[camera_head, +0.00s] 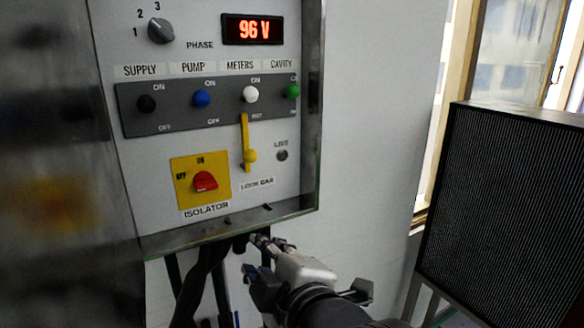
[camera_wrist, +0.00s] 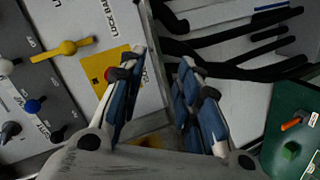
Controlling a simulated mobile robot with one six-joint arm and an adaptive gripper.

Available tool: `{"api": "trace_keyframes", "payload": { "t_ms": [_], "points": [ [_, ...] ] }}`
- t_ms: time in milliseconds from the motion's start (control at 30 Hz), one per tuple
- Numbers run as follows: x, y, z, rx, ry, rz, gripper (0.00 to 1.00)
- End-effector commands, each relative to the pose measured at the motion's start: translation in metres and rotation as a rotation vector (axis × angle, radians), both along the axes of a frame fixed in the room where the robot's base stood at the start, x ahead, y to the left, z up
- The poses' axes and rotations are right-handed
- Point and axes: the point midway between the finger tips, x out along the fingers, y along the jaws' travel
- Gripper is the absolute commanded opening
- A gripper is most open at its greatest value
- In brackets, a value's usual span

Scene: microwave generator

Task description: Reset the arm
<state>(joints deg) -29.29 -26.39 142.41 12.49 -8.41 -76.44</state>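My gripper (camera_head: 258,256) is below the lower edge of the control panel (camera_head: 290,195) in the head view, with my arm reaching up from the bottom. In the wrist view my gripper (camera_wrist: 162,62) has its two blue-padded fingers apart, with nothing between them. The left finger partly covers the yellow isolator plate (camera_wrist: 92,68) in that view. In the head view the isolator's red handle (camera_head: 205,181) shows clearly, as does the yellow lock bar (camera_head: 247,140). I see no contact between the fingers and the panel controls.
The panel has a phase knob (camera_head: 160,31), black, blue, white and green knobs, and a display (camera_head: 253,29) reading 96 V. Dark cables (camera_head: 205,275) hang below it. A dark ribbed panel (camera_head: 505,200) stands right. A green box (camera_wrist: 290,135) shows in the wrist view.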

Motion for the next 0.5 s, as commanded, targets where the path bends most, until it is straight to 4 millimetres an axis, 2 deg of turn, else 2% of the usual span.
{"api": "trace_keyframes", "payload": {
  "t_ms": [33,167,300,400,500],
  "points": [
    [-0.005,-0.027,-0.014,0.068,0.125,-0.084,0.31],
    [-0.035,-0.088,-0.058,0.255,0.457,-0.347,0.31],
    [-0.084,-0.146,-0.095,0.450,0.736,-0.697,0.31],
    [-0.118,-0.175,-0.113,0.560,0.863,-0.927,0.31],
    [-0.144,-0.191,-0.122,0.636,0.934,-1.093,0.31]
  ]
}}
